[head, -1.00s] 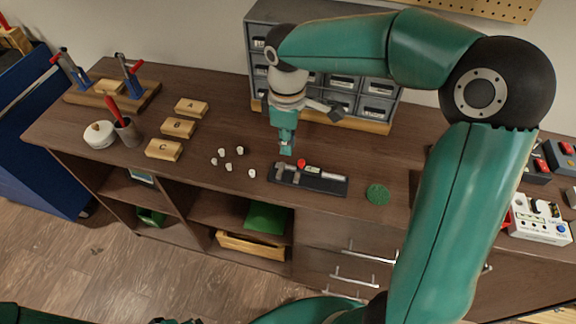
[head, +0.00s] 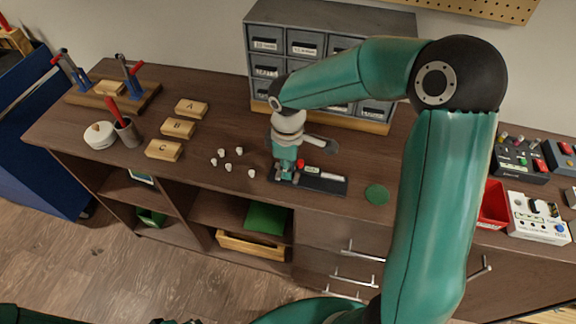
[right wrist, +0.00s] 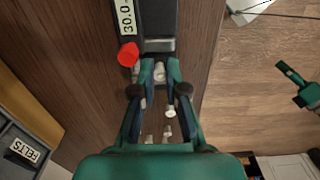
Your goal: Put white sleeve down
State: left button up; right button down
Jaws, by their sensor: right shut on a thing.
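My right gripper (head: 287,175) is low over the left end of a black measuring gauge (head: 325,186) with a red knob. In the right wrist view its fingertips (right wrist: 160,78) are closed on a small whitish sleeve (right wrist: 160,70). The sleeve is right at the gauge's metal end block (right wrist: 159,46); I cannot tell whether they touch. Several small white sleeves (head: 228,167) stand on the bench left of the gauge. At the head view's bottom edge, a dark and teal bit (head: 178,321) may be my left gripper; its fingers cannot be made out.
Wooden blocks A (head: 191,107), B (head: 178,127) and C (head: 164,149) lie to the left. A grey drawer cabinet (head: 305,18) stands behind. A green round pad (head: 377,193) lies right of the gauge. Bare bench lies between the sleeves and blocks.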

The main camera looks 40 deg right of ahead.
jog(key=shift+f+b, duration=0.55)
jog(key=shift+f, duration=0.1)
jog(key=c, duration=1.2)
grip_release()
jog(key=shift+r, duration=0.15)
jog(key=shift+r+p, duration=0.2)
jog(key=shift+p, duration=0.15)
notch_tip(320, 180, up, 13)
jog(key=shift+f, duration=0.15)
